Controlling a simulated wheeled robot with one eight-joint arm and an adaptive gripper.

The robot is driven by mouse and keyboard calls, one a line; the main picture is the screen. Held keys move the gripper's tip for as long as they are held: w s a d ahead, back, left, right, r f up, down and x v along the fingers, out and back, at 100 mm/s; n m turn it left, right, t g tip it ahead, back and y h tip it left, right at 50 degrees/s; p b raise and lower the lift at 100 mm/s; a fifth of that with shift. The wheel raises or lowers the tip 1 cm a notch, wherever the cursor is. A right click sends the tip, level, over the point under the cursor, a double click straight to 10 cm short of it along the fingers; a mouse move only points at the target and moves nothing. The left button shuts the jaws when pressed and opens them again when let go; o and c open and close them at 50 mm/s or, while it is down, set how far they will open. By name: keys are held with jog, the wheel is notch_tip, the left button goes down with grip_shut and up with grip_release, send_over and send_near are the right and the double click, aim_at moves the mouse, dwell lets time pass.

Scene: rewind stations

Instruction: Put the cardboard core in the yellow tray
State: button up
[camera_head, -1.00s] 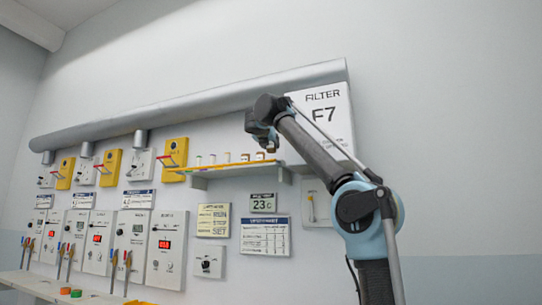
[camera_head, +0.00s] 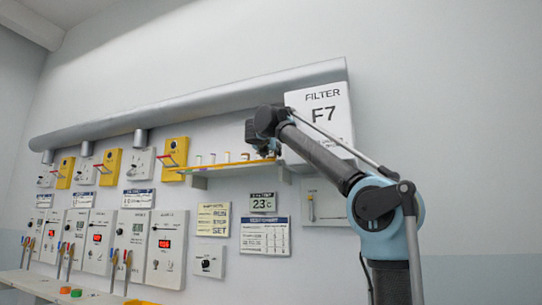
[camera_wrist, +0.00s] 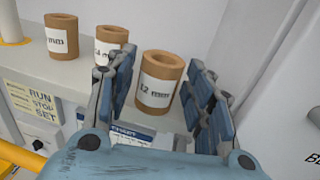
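A brown cardboard core (camera_wrist: 160,82) labelled "12 mm" stands upright on the wall shelf (camera_wrist: 78,100). In the wrist view my gripper (camera_wrist: 160,70) is open, with one blue finger on each side of this core. The core appears between or just beyond the fingers, and I cannot tell if they touch it. In the head view my gripper (camera_head: 266,150) is at the shelf's right end. A yellow piece (camera_head: 140,302) at the bottom edge of the head view may be the yellow tray; most of it is cut off.
Two other labelled cores, one left (camera_wrist: 62,36) and one nearer (camera_wrist: 110,42), stand on the shelf left of the "12 mm" core. The FILTER F7 box (camera_head: 322,118) is close to my arm at the right. A silver duct (camera_head: 190,105) runs above the shelf.

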dwell(0.3)
jog(key=s+a, duration=0.3)
jog(key=s, duration=1.4)
jog(key=shift+f, duration=0.25)
jog(key=shift+f, duration=0.1)
jog(key=s+d+f+m+g+h, duration=0.1)
jog(key=d+f+m+g, duration=0.2)
jog(key=d+f+m, duration=0.7)
jog(key=d+f+m+g+h, duration=0.1)
jog(key=d+f+g, duration=0.35)
jog(key=f, duration=1.15)
jog(key=s+d+f+m+g+h, duration=0.1)
jog(key=d+f+m+g, duration=0.2)
jog(key=d+f+m, duration=0.7)
jog(key=s+f+m+g+y, duration=0.1)
jog(key=s+f+m, duration=0.3)
jog(key=f, duration=1.1)
jog(key=s+d+f+m+g+y, duration=0.1)
jog(key=s+f+m+g+y, duration=0.1)
jog(key=s+f, duration=0.8)
jog(key=s+d+f+m+g+y, duration=0.1)
jog(key=s+f+m, duration=0.5)
jog(key=f, duration=1.6)
jog(key=shift+s+d+m+g+y, duration=0.25)
jog(key=shift+s+m+g+y, duration=0.25)
jog(key=shift+y, duration=0.6)
